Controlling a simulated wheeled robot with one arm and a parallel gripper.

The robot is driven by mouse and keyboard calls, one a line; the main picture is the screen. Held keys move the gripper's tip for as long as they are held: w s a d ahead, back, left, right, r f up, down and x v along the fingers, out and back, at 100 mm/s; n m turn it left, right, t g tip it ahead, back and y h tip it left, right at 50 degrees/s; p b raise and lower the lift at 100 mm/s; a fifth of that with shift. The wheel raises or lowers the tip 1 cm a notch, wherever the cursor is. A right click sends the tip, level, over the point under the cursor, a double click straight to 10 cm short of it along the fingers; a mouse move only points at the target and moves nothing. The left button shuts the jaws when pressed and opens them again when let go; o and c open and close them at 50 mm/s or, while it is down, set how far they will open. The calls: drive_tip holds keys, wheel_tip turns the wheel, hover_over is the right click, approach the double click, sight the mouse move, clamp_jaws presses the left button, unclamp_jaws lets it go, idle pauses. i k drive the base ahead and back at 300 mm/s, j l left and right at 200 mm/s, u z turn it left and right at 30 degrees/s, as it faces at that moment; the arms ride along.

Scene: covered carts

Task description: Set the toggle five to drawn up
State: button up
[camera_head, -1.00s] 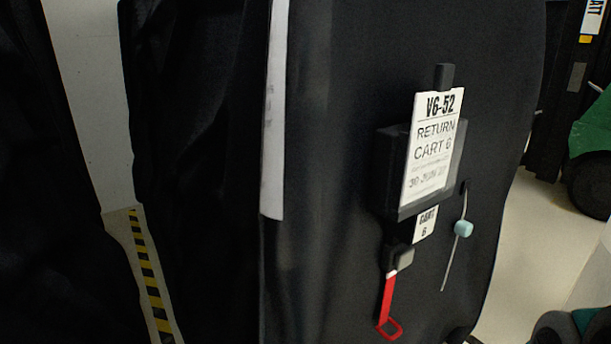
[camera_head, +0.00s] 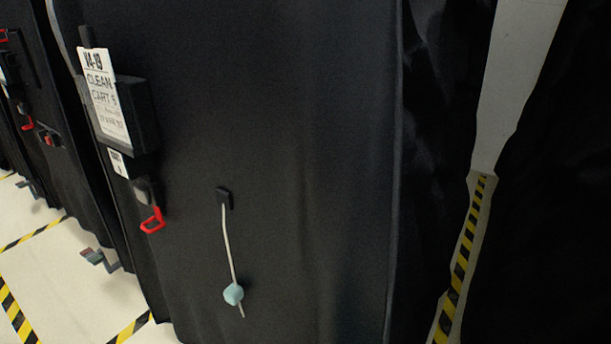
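A pale cord (camera_head: 228,240) hangs from a small black anchor (camera_head: 224,198) on the cover. A light blue toggle (camera_head: 233,294) sits low on this cord, with a short tail of cord below it. A red pull loop (camera_head: 153,220) hangs from a grey clip at the left, below the card holder. My gripper is not in view.
More black-covered carts (camera_head: 50,110) stand at the left. At the right, a narrow gap with yellow-black floor tape (camera_head: 462,262) separates this cart from another dark cover (camera_head: 560,200). Pale floor (camera_head: 75,295) with tape shows at lower left.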

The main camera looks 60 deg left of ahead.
sight(232, 294)
drive_tip(key=u, duration=2.7)
